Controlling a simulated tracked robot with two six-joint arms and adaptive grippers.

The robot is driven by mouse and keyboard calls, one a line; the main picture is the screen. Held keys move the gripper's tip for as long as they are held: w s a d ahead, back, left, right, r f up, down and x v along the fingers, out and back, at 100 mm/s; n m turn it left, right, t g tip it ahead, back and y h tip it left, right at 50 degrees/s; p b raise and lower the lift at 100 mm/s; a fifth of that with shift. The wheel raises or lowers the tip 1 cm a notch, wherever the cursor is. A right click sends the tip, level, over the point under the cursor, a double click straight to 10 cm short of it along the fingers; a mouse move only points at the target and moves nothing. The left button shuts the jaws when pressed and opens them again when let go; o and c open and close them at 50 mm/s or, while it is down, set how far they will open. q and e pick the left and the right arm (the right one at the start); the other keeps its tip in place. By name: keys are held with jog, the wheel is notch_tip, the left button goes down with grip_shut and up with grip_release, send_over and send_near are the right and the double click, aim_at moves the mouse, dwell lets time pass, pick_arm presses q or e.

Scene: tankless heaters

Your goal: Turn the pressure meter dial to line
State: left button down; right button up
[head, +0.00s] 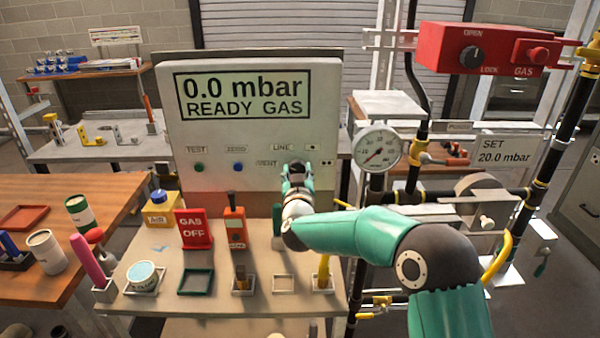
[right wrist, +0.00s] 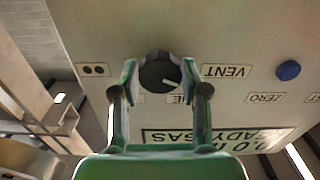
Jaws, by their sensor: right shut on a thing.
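The pressure meter is a pale panel (head: 235,130) whose screen (head: 243,96) reads 0.0 mbar, READY GAS. Its black dial (right wrist: 158,72) sits between the fingers of my right gripper (right wrist: 165,78), which is shut on it. In the head view the right gripper (head: 296,172) covers most of the dial at the panel's lower right. In the wrist view, upside down, the dial's white mark points right and slightly down. The VENT label (right wrist: 227,71) is right of the dial. The LINE label (head: 283,147) shows above the gripper in the head view. My left gripper is out of view.
A bench below the panel holds a red GAS OFF sign (head: 193,230), an orange handheld tool (head: 235,222) and small trays. A round gauge (head: 378,149), pipes and a red gas box (head: 490,48) stand at right. A wooden table (head: 30,290) is at left.

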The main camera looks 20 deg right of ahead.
jog(key=m+b, duration=0.4)
jog(key=b, duration=0.1)
jog(key=shift+f, duration=0.2)
jog(key=m+b, duration=0.2)
jog(key=m, duration=0.1)
jog(key=shift+r+b, duration=0.1)
jog(key=shift+b, duration=0.2)
jog(key=shift+r+m+b, duration=0.1)
jog(key=shift+m+b, duration=0.5)
jog(key=shift+m, duration=0.3)
jog(key=o, duration=1.1)
jog(key=shift+o, duration=0.2)
jog(key=shift+s, duration=0.1)
